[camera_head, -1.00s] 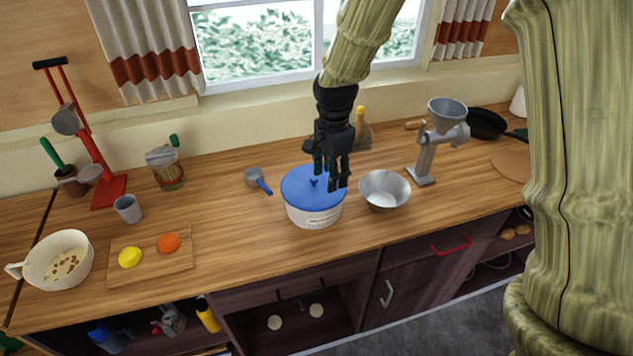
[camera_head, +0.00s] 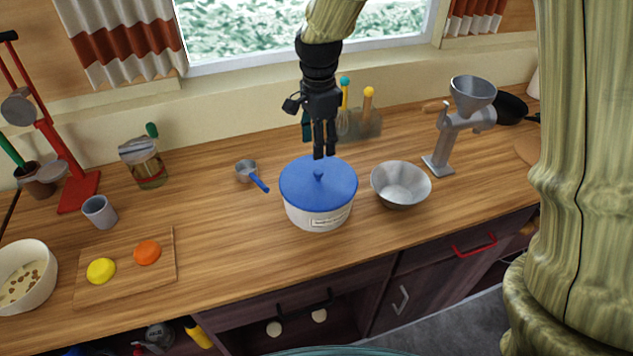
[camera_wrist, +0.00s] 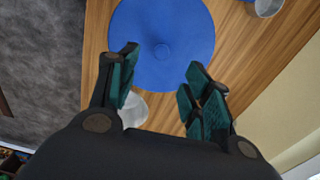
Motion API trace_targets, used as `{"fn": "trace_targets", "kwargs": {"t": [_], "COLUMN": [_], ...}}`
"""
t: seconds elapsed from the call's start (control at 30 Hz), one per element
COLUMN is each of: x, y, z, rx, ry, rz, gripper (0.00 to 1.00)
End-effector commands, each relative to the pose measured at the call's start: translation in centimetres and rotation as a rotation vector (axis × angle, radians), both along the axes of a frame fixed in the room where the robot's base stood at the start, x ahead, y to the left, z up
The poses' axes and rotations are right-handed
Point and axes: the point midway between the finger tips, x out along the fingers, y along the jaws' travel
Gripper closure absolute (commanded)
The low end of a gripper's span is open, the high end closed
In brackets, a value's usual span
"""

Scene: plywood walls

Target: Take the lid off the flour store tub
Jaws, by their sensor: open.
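The flour store tub (camera_head: 318,217) is a white round tub with a small label, standing on the wooden counter. Its blue lid (camera_head: 318,190) is on it, with a small blue knob (camera_head: 319,174) at the centre. My gripper (camera_head: 324,154) points down above the lid's far side, apart from the knob. In the wrist view my gripper (camera_wrist: 160,87) is open and empty, with teal-padded fingers. The blue lid (camera_wrist: 150,22) and its knob (camera_wrist: 162,52) show beyond and between the fingertips. The lid hides the tub there.
A metal bowl (camera_head: 401,187) stands close to the right of the tub. A blue-handled scoop (camera_head: 250,172) lies to the left. A grinder (camera_head: 449,140) stands farther right, and a utensil holder (camera_head: 366,126) behind. Bare counter lies left and in front.

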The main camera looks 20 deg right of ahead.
Motion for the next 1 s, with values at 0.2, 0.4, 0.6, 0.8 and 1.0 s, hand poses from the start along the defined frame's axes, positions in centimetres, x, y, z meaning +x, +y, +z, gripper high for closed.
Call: {"fn": "trace_targets", "kwargs": {"t": [0.2, 0.4, 0.6, 0.8, 1.0], "x": [-0.2, -0.2, -0.2, 0.0, 0.3], "y": [-0.6, -0.7, -0.6, -0.5, -0.3], "z": [-1.7, -4.1, -5.5, -6.0, -7.6], "rx": [0.001, 0.001, 0.001, 0.001, 0.001], "ry": [0.003, 0.003, 0.001, 0.001, 0.004], "rz": [-0.010, -0.011, -0.009, -0.007, -0.007], "gripper": [0.51, 0.51, 0.51, 0.51, 0.51]}}
